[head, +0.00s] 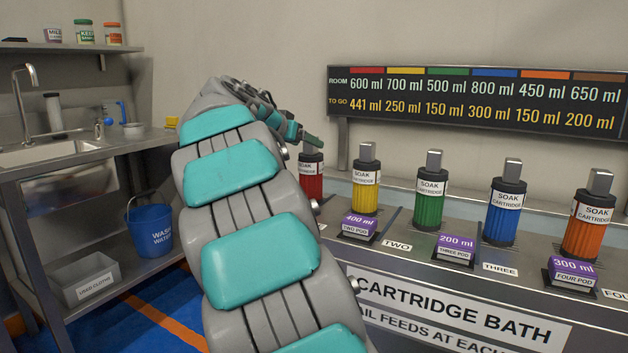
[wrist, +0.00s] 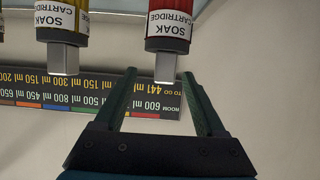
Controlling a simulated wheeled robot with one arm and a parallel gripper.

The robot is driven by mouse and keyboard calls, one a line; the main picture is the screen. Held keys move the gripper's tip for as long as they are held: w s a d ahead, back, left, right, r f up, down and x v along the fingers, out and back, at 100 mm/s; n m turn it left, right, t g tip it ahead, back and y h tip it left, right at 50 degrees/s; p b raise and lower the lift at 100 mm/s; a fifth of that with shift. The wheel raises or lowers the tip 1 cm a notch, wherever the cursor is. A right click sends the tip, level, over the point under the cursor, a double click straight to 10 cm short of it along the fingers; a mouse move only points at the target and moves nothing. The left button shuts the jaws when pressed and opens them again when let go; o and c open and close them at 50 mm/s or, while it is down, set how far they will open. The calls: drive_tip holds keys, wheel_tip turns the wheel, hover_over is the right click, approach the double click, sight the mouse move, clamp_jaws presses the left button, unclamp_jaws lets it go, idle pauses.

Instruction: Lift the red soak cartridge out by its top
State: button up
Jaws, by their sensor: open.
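The red soak cartridge (head: 311,184) stands upright in the bath at the left end of the row, with a dark cap and a white label. My arm hides part of its left side. In the wrist view, which is upside down, the red cartridge (wrist: 171,42) shows its silver top post pointing down the picture. My gripper (wrist: 160,74) is open, and the post appears between its two fingertips, with gaps on both sides. I cannot tell how deep the post sits. In the head view, my gripper (head: 308,138) is just above the red cartridge's top.
Yellow (head: 365,192), green (head: 430,203), blue (head: 503,220) and orange (head: 584,232) cartridges stand in a row to the right. A menu board (head: 480,100) is behind them. A sink bench (head: 90,150) and blue bucket (head: 149,230) are at left.

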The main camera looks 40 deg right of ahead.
drive_tip(key=x, duration=0.3)
drive_tip(key=shift+w+r, duration=0.1)
drive_tip(key=shift+r, duration=0.2)
drive_tip(key=shift+w+r+p+x, duration=0.15)
drive_tip(key=shift+p+x, duration=0.3)
drive_tip(key=shift+x, duration=0.8)
drive_tip(key=shift+w+r+p+x, duration=0.15)
drive_tip(key=shift+p+x, duration=0.3)
drive_tip(key=shift+x, duration=0.85)
clamp_jaws()
